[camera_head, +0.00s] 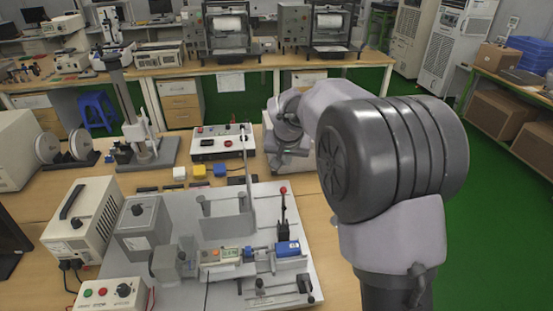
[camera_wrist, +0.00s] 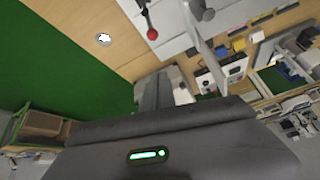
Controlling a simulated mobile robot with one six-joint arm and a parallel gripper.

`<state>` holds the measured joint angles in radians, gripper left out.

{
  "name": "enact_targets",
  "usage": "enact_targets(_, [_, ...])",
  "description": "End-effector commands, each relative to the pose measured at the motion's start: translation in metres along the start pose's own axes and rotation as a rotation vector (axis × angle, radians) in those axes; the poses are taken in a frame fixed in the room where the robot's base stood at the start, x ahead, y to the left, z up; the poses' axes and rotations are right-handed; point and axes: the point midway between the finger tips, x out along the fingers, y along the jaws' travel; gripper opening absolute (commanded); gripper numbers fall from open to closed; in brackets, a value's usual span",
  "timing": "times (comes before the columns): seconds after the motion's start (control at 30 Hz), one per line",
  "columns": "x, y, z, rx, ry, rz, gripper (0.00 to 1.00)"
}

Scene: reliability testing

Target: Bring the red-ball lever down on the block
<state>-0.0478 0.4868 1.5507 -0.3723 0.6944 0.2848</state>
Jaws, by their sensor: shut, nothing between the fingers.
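The lever with the red ball (camera_head: 283,190) stands upright on the right part of a light grey base plate (camera_head: 185,211). In the wrist view the red ball (camera_wrist: 152,34) shows near the top, on a dark rod. A blue block (camera_head: 287,248) sits by the lever's foot; I cannot tell if it is the block of the task. My gripper (camera_wrist: 158,82) is shut and empty in the wrist view, apart from the red ball. In the head view my arm reaches past the plate's back right side, and the fingertips are not clear.
A tall thin plate (camera_head: 247,170) stands left of the lever. A control box (camera_head: 222,141) and small white, yellow and blue blocks lie behind the base plate. A beige power unit (camera_head: 84,218) stands at left. Green floor (camera_head: 490,200) lies right of the table.

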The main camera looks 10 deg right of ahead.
Motion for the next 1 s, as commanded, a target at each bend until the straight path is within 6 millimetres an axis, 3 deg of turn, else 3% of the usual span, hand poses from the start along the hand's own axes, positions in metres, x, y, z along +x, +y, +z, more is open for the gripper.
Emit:
enact_targets(0.47, [0.016, -0.002, -0.003, -0.006, 0.001, 0.004, 0.0])
enact_targets(0.93, [0.113, -0.001, -0.002, -0.004, 0.0, 0.004, 0.0])
enact_targets(1.0, [0.107, -0.002, 0.01, -0.006, 0.002, 0.003, 0.0])
